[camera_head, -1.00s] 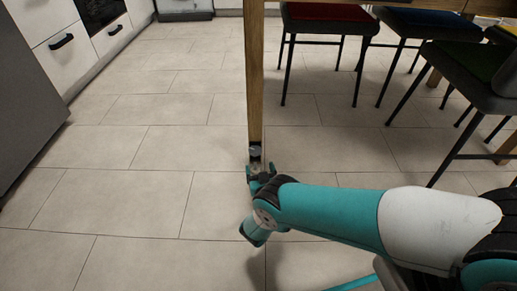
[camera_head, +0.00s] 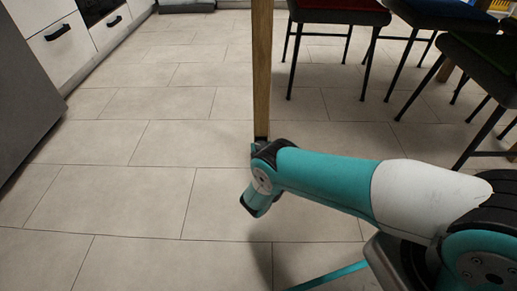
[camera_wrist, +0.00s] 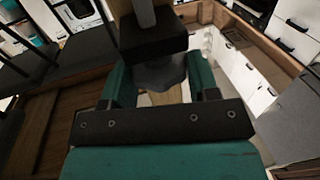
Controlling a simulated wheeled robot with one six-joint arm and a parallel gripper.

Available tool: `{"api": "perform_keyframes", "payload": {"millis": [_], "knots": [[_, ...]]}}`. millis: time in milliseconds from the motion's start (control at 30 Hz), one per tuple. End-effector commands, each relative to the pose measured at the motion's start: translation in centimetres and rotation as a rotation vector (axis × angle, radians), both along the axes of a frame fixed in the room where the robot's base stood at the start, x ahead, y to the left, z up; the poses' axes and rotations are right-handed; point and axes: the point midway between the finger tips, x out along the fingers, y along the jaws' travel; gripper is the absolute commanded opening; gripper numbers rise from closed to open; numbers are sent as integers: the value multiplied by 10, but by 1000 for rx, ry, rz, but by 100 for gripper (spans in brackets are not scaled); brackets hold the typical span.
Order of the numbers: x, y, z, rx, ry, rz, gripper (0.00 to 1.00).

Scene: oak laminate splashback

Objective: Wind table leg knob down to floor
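The wooden table leg (camera_head: 262,75) stands upright in the middle of the head view. Its lower end is hidden behind my wrist. In the wrist view, a grey lobed knob (camera_wrist: 160,74) shows beside a black block (camera_wrist: 152,38) with a grey rod. My gripper (camera_wrist: 160,66) has one teal finger on each side of the knob. The fingers stand well apart, and I cannot tell whether they touch it. In the head view, my gripper is mostly hidden behind the wrist joint at the leg's foot.
Dark chairs (camera_head: 340,12) with thin black legs stand at the right, behind my arm. White cabinets (camera_head: 55,45) and a grey appliance panel (camera_head: 25,105) line the left. The tiled floor (camera_head: 110,190) left of the leg is clear.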

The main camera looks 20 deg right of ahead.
Motion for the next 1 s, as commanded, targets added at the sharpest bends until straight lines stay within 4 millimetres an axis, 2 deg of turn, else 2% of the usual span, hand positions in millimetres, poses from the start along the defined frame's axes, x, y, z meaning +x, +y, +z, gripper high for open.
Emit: {"api": "perform_keyframes", "payload": {"millis": [100,133,433,1000], "knots": [[0,-1,0,-1,1,-3,31],[0,13,0,1,-1,5,31],[1,7,0,3,-3,-50,30],[4,13,-3,8,-7,-422,30]]}}
